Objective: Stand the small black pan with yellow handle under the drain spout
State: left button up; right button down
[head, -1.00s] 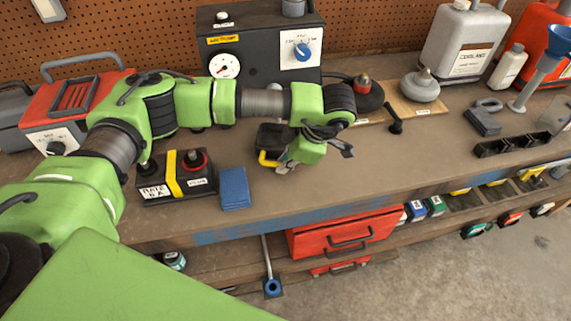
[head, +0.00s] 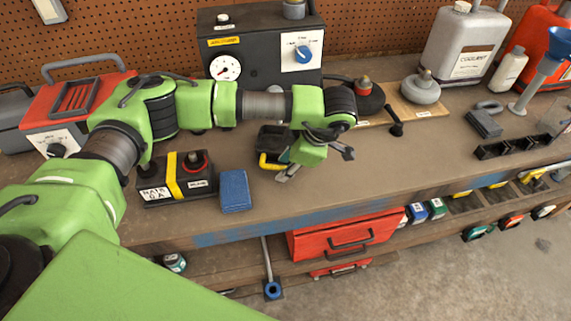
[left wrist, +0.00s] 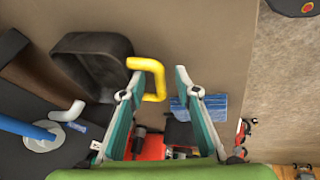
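The small black pan (head: 266,138) stands on the bench in front of the grey-black machine, partly hidden behind my left gripper. Its yellow handle (head: 268,163) points to the bench front. In the left wrist view the pan (left wrist: 88,66) is at upper left. Its handle (left wrist: 157,75) lies between the tips of my open left gripper (left wrist: 158,80), with a gap to the right finger. The left gripper also shows in the head view (head: 288,171). A pale bent spout (left wrist: 68,112) shows beside the machine's blue knob, apart from the pan. My right gripper is out of view.
The machine (head: 258,72) stands at the back. A black box with a yellow band (head: 176,181) and a blue block (head: 235,190) lie left of the gripper. A wooden board (head: 411,105) with weights is to the right. The bench's front middle is clear.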

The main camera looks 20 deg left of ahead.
pick_arm(q)
jog(key=v, duration=1.2)
jog(key=shift+d, duration=0.15)
